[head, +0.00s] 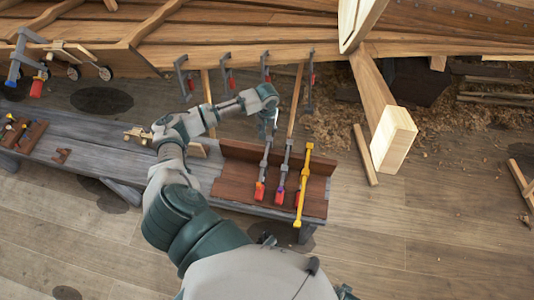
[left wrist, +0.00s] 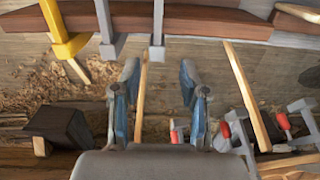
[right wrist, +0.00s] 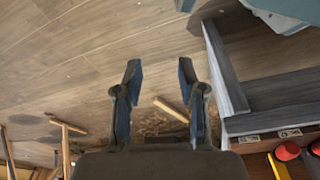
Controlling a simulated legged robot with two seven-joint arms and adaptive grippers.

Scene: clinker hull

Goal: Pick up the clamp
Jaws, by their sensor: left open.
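Three clamps lie side by side on a brown board on the bench: a left grey one with a red handle (head: 263,172), a middle grey one (head: 283,170) and a yellow one (head: 303,185). My left gripper (head: 271,122) is open and empty near the far end of the left grey clamp. In the left wrist view the yellow clamp (left wrist: 66,35), the middle grey clamp (left wrist: 107,30) and the left grey clamp (left wrist: 157,30) show beyond my open fingers (left wrist: 160,85). Contact is not visible. My right gripper (right wrist: 160,80) is open and empty, over the floor.
The grey bench (head: 100,150) extends left, with a small wooden plane (head: 137,135) and tools on it. The wooden hull (head: 230,35) stands behind, with several clamps hanging along it. A pale timber beam (head: 393,140) stands to the right.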

